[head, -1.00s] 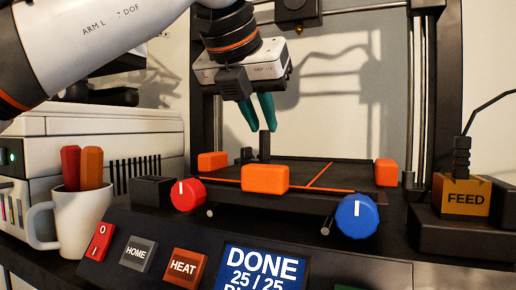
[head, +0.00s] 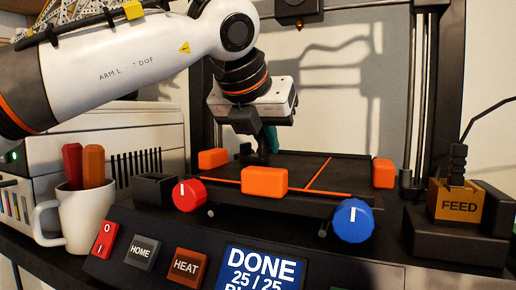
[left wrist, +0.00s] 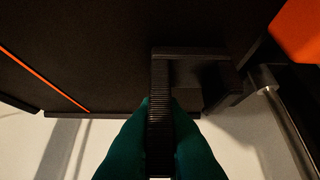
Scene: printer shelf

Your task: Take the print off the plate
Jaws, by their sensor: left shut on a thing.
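The print is a small black piece (head: 247,154) standing on the dark print plate (head: 345,172), toward its left side. In the left wrist view its narrow ribbed upright (left wrist: 159,90) lies between teal fingers, with a wider dark block beside it. My left gripper (head: 268,140) points down over the plate and is shut on this upright. In the left wrist view the gripper's fingertips (left wrist: 160,105) press on both sides of it. The print still appears to rest on the plate; its underside is hidden. My right gripper is not in view.
Orange blocks (head: 264,181) sit at the plate's edges. A red knob (head: 189,195) and a blue knob (head: 353,221) are in front, above a panel whose screen (head: 262,270) reads DONE. A mug (head: 86,218) stands left; a FEED block (head: 457,203) stands right.

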